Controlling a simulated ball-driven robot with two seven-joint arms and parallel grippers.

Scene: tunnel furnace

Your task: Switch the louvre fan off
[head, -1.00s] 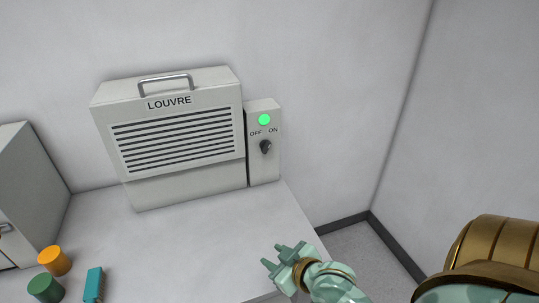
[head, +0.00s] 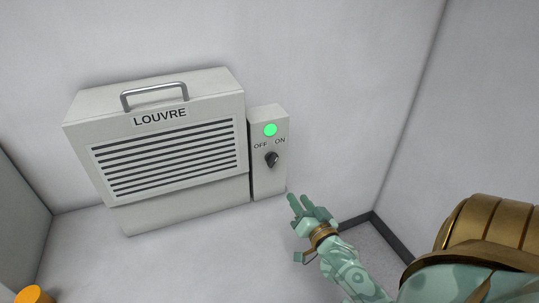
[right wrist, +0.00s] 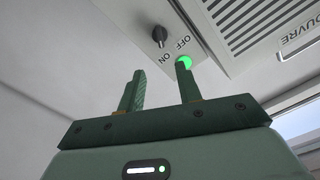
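The louvre fan (head: 165,150) is a pale grey box with dark slats and a LOUVRE label, on the counter against the wall. Its switch box (head: 268,185) stands at its right side, with a lit green lamp (head: 270,130) and a dark knob (head: 272,159) below the OFF and ON marks. The knob's pointer appears turned toward ON. My right gripper (head: 299,200) is open and empty, below and right of the knob, apart from it. In the right wrist view, the knob (right wrist: 159,36) shows beyond the parted fingers (right wrist: 159,85); one finger partly covers the lamp. My left gripper is out of view.
The handle (head: 154,94) tops the fan housing. An orange cylinder (head: 34,295) stands at the lower left, and a grey cabinet (head: 20,225) at the left edge. The counter (head: 190,255) before the fan is clear. A wall rises at the right.

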